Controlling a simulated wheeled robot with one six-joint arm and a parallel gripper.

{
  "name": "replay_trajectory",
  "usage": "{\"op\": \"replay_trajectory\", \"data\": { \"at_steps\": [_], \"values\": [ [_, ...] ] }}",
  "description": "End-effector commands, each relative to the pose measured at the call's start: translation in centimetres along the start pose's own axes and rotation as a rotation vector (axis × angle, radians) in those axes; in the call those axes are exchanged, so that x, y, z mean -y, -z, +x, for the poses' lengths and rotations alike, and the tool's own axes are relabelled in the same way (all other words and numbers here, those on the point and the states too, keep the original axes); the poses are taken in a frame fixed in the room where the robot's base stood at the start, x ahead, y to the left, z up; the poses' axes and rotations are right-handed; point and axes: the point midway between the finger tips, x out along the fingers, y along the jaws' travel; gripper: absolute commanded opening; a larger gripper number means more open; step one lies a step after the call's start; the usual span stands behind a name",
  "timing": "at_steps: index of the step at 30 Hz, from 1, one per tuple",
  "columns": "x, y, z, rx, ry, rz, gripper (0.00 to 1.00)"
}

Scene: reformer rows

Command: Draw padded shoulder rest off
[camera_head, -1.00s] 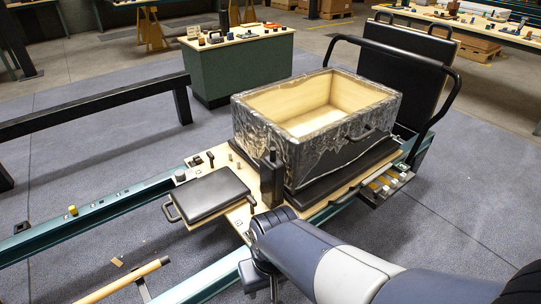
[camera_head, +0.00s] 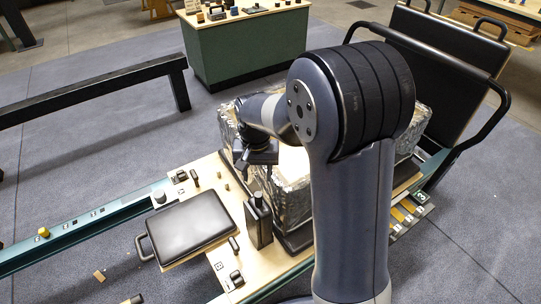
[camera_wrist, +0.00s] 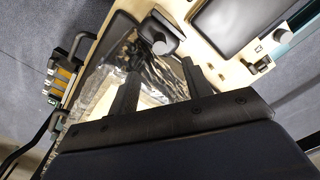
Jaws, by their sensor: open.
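The padded shoulder rest (camera_head: 258,222) is a dark upright block with a small post on top, standing on the pale carriage board (camera_head: 217,263) beside the wrapped box. In the wrist view the shoulder rest (camera_wrist: 157,30) appears beyond the fingertips, roughly in line with the gap between them. My gripper (camera_head: 258,168) hangs above the box's near left corner, above and behind the rest in the head view. In the wrist view my gripper (camera_wrist: 161,66) has its two fingers spread with nothing held between them. My arm hides much of the box.
Small pegs and clips dot the board. A tray of coloured pieces (camera_head: 408,212) is at right; a green cabinet (camera_head: 245,50) stands behind.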

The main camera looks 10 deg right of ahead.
Motion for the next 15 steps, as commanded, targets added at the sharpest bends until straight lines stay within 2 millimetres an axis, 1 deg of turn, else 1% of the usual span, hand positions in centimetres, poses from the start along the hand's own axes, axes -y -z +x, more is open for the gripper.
{"op": "replay_trajectory", "data": {
  "at_steps": [5, 9, 15],
  "values": [
    [0.0, -0.1, 2.4, 0.004, -0.002, 0.0, 0.47],
    [-0.1, -0.1, 5.1, 0.004, -0.002, 0.0, 0.47],
    [-0.1, -0.1, 8.4, 0.004, -0.002, 0.0, 0.47]
  ]
}}
